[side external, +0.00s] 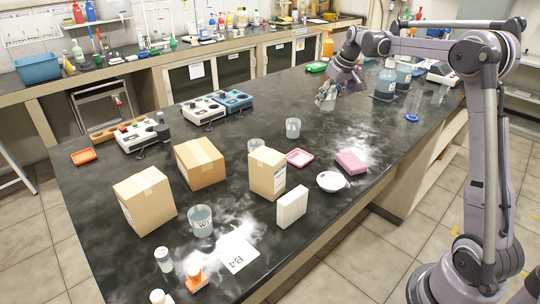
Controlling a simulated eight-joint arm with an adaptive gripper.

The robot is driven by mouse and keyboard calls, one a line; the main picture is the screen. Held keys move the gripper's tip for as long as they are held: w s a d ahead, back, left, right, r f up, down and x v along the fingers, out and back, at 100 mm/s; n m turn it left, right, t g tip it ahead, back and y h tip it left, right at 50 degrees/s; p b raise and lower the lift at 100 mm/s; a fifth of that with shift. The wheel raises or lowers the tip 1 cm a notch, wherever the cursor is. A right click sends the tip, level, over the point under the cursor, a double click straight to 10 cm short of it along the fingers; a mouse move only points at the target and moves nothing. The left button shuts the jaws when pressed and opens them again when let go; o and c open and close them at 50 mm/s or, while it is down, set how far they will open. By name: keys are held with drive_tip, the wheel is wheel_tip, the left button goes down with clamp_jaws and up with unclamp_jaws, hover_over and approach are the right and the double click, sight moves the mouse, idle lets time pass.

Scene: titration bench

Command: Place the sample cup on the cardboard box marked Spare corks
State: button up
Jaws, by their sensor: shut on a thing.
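My gripper (327,94) is at the far part of the black bench, shut on a small clear cup (329,103). The fingers cover much of the cup; whether its base touches the bench I cannot tell. I take it for the sample cup, but no label on it is readable. Three cardboard boxes stand nearer the camera: a large tan one (146,203) at left, a browner one (201,164) behind it, and a smaller tan one (267,174) to the right. Their tops look bare. I cannot read which is marked Spare corks.
Other clear cups (293,129) (256,146) and a beaker of liquid (200,221) stand among the boxes. A white box (292,207), a white dish (331,181) and pink trays (351,162) sit at the right. Stirrer units (202,112) stand behind. Some bench between is bare.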

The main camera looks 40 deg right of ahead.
drive_tip(key=w+a+r+n+y, duration=0.1)
drive_tip(key=w+a+n, duration=0.1)
drive_tip(key=w+a, duration=0.35)
drive_tip(key=w+a+r+n, duration=0.1)
drive_tip(key=w+a+n, duration=0.15)
drive_tip(key=a, duration=0.65)
drive_tip(key=n+y, duration=0.2)
hover_over(193, 150)
drive_tip(key=s+d, duration=0.2)
drive_tip(key=f, duration=0.4)
drive_tip(key=shift+a+f, duration=0.1)
drive_tip(key=shift+a, duration=0.15)
drive_tip(key=shift+w+a+f, duration=0.25)
drive_tip(key=shift+a+f, duration=0.05)
drive_tip(key=shift+a, duration=0.1)
drive_tip(key=shift+f, duration=1.95)
drive_tip(key=shift+f, duration=0.1)
drive_tip(key=o, duration=1.2)
